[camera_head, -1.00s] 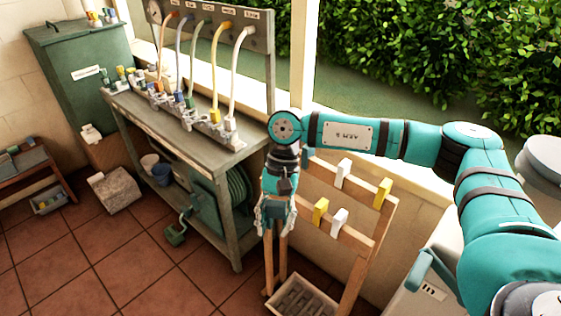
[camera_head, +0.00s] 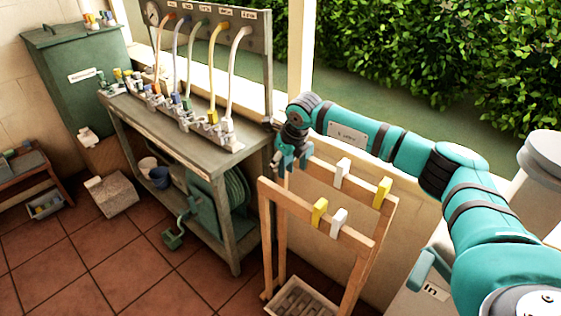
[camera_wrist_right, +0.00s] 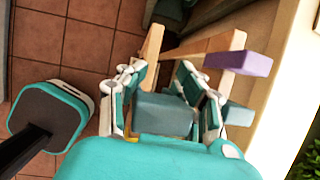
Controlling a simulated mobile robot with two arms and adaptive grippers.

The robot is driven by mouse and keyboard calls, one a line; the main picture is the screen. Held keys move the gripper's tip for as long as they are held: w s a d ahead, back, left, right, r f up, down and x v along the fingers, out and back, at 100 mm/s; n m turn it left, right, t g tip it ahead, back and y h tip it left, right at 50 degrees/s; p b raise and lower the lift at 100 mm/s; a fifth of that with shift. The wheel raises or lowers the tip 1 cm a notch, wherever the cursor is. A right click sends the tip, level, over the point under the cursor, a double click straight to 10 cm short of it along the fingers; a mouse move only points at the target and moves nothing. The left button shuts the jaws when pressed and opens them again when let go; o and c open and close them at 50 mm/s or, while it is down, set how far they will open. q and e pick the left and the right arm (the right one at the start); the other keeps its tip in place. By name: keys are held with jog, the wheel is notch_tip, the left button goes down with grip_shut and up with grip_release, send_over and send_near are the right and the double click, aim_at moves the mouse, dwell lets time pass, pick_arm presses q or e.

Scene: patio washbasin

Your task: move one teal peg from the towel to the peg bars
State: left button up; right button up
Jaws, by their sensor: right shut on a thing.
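The peg bars (camera_head: 351,236) are two wooden rails on a frame, carrying yellow and white pegs. My right gripper (camera_head: 284,166) is at the left end of the rails, high by the rear one. In the right wrist view, its fingers (camera_wrist_right: 166,96) are shut on a grey-teal peg (camera_wrist_right: 165,113). Wooden bars (camera_wrist_right: 212,45) show beyond the fingers, with a purple peg (camera_wrist_right: 238,62) on one. Another grey-teal block (camera_wrist_right: 238,115) is partly hidden beside the right-hand finger. I cannot make out whether the held peg touches a rail. My left gripper is not in view.
A workbench (camera_head: 190,143) with hoses and taps stands just left of the bars. A crate (camera_head: 300,300) sits under the frame. A low wooden table (camera_head: 30,172) is at the far left. A wall and hedge lie behind the bars. The tiled floor (camera_head: 110,250) is open.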

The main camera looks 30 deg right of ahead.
aim_at(281, 189)
jog(key=shift+f+b, duration=2.35)
jog(key=shift+f, duration=1.95)
jog(key=shift+f+b, duration=0.95)
jog(key=shift+f, duration=0.4)
jog(key=o, duration=1)
jog(key=shift+o, duration=0.2)
jog(key=shift+r, duration=0.15)
notch_tip(281, 189, up, 8)
jog(key=p, duration=0.5)
